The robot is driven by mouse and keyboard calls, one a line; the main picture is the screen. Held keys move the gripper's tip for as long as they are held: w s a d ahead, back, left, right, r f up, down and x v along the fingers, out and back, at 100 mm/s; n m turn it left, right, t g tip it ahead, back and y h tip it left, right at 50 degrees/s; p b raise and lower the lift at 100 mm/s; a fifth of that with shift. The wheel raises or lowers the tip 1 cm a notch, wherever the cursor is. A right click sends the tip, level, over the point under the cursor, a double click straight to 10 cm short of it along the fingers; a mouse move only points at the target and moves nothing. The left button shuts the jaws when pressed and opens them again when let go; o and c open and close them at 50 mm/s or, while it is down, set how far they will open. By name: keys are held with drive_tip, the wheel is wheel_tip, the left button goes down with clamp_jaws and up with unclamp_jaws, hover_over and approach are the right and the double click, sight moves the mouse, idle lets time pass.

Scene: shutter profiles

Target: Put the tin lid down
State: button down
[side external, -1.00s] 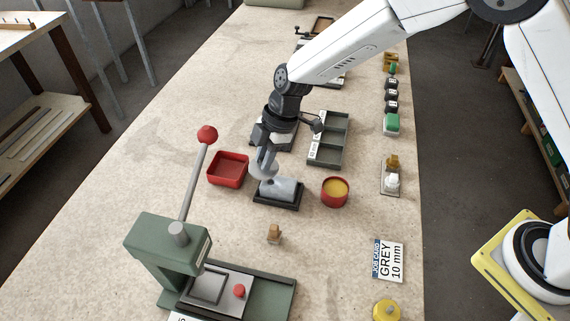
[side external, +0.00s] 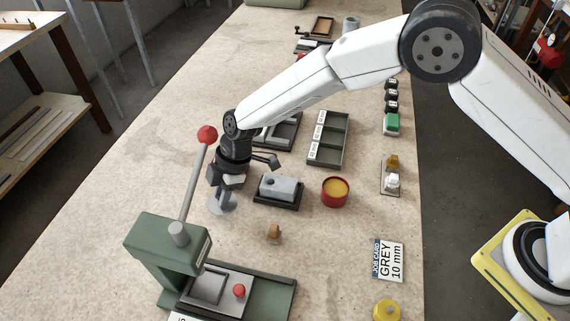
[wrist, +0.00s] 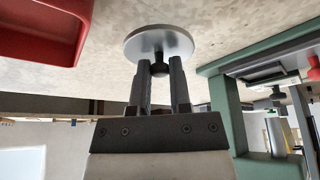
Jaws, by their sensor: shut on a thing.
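The tin lid, a pale grey metal disc with a dark knob, is at the top middle of the wrist view (wrist: 158,42). My gripper (wrist: 160,68) is shut on its knob. In the side view the lid (side external: 222,206) hangs tilted under my gripper (side external: 222,190), over bare bench left of the grey block. I cannot tell whether its edge touches the bench. The round red tin (side external: 335,191) stands open, with yellow contents, to the right of the grey block.
The grey block (side external: 278,187) sits in a black holder. A green lever press (side external: 170,245) with a red-knobbed lever stands close in front. A red tray (wrist: 40,28) is at the wrist view's left. A small wooden piece (side external: 274,231) and a job card (side external: 388,261) lie nearer.

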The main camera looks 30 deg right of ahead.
sight(210, 208)
drive_tip(key=shift+a, duration=0.15)
drive_tip(key=shift+a+f, duration=0.7)
drive_tip(key=shift+a, duration=0.3)
drive_tip(key=shift+a+f, duration=0.45)
drive_tip(key=shift+f, duration=0.1)
drive_tip(key=c, duration=0.6)
unclamp_jaws()
drive_tip(key=shift+o, duration=0.2)
drive_tip(key=v, duration=1.2)
